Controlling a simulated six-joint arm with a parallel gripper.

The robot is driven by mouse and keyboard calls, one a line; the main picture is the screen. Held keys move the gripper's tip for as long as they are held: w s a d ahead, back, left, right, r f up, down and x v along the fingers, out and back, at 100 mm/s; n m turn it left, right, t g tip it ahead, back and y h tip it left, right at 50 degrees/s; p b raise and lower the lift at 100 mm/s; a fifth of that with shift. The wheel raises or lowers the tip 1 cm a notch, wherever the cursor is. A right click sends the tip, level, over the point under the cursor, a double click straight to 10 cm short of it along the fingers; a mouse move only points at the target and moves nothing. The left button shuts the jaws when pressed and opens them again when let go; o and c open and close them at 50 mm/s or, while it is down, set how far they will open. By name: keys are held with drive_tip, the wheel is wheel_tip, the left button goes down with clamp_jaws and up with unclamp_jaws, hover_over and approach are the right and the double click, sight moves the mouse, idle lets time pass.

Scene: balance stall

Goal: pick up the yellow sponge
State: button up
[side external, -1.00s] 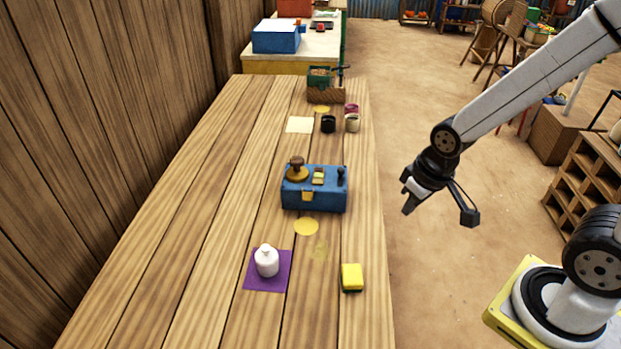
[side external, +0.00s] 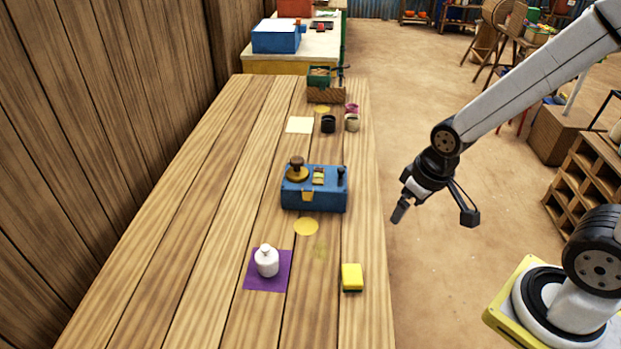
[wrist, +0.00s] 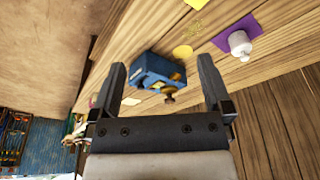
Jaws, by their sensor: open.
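The yellow sponge (side external: 352,276) with a dark green underside lies near the right edge of the wooden table in the side view. A yellow piece at the top edge of the wrist view (wrist: 196,3) appears to be the same sponge, mostly cut off. My gripper (side external: 400,212) hangs beyond the table's right edge, farther back than the sponge and apart from it. In the wrist view my gripper (wrist: 160,85) has its two fingers spread wide with nothing held between them.
A blue box (side external: 315,190) with a brown-knobbed part stands mid-table. A white bottle (side external: 266,262) stands on a purple square (side external: 281,282) left of the sponge. A yellow disc (side external: 306,227) lies between. Black and beige cups (side external: 328,124) stand farther back.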

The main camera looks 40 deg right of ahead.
drive_tip(key=n+y, duration=0.3)
drive_tip(key=n, duration=0.8)
approach(353, 273)
drive_tip(key=w+f, duration=0.1)
drive_tip(key=f, duration=0.1)
drive_tip(key=shift+s+f+y, duration=0.25)
drive_tip(key=shift+y, duration=0.25)
drive_tip(key=shift+x, duration=1.3)
